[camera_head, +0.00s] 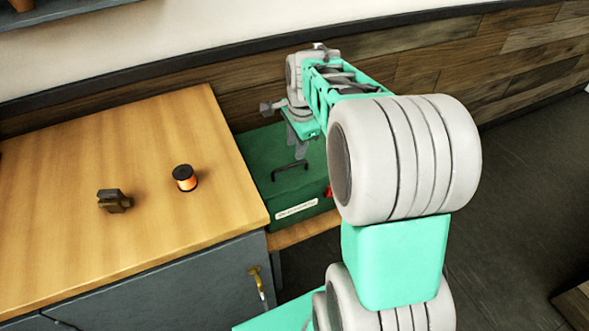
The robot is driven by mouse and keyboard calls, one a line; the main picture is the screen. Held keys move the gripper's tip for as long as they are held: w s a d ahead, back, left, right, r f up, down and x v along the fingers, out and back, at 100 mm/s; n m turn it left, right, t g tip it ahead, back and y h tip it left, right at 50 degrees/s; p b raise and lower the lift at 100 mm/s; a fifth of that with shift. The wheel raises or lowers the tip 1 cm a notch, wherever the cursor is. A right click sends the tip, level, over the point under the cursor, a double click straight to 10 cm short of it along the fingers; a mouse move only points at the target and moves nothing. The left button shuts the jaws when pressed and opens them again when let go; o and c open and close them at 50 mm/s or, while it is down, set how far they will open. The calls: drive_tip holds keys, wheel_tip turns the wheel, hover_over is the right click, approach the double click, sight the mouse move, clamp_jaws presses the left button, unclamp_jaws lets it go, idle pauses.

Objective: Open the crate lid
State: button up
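The green crate (255,150) stands on a low wooden shelf to the right of the workbench. Its lid looks closed, lying flat on top. A dark handle (290,167) sits on the lid, and a pale label (296,209) is on the front. My gripper (300,152) points down just above or at the handle. Its fingers are small and seen partly edge-on, so I cannot tell whether they touch the handle or how far apart they are. My arm hides the crate's right part.
The wooden workbench (95,240) rises left of the crate, close beside it. A spool of orange wire (185,178) and a dark brown part (114,201) lie on it. The low shelf (300,231) shows in front of the crate. A wood-panelled wall (450,60) stands behind.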

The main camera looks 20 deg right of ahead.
sight(294, 164)
drive_tip(key=shift+m, duration=0.4)
drive_tip(key=f, duration=0.2)
drive_tip(key=w+f, duration=0.1)
drive_tip(key=f, duration=0.2)
drive_tip(key=w+f, duration=0.1)
drive_tip(key=f, duration=0.1)
drive_tip(key=shift+d+f, duration=0.25)
drive_tip(key=shift+f, duration=0.15)
drive_tip(key=shift+c, duration=0.4)
clamp_jaws()
